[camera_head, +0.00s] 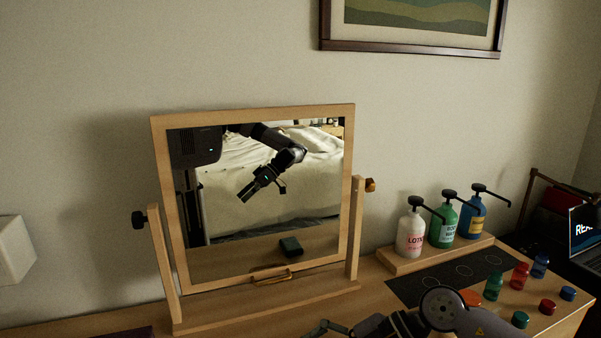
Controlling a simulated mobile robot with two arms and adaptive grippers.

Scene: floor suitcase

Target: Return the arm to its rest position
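My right arm comes in at the bottom right and bends toward the left. Its gripper (326,328) is at the bottom edge, in front of the mirror's base, partly cut off by the frame. I cannot tell whether its fingers are open or shut, and no object shows in it. A wood-framed tilting mirror (352,180) stands on the wooden table (375,285). Its glass reflects part of my body, an arm with a dark gripper, a white bed and a small dark block. My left gripper is not directly in view.
Three pump bottles, white (410,233), green (443,225) and blue (473,215), stand on a wooden riser (400,264). A dark mat (425,287) and several small coloured bottles and caps lie in front. A laptop (585,230) is at far right, a white block (14,250) at left.

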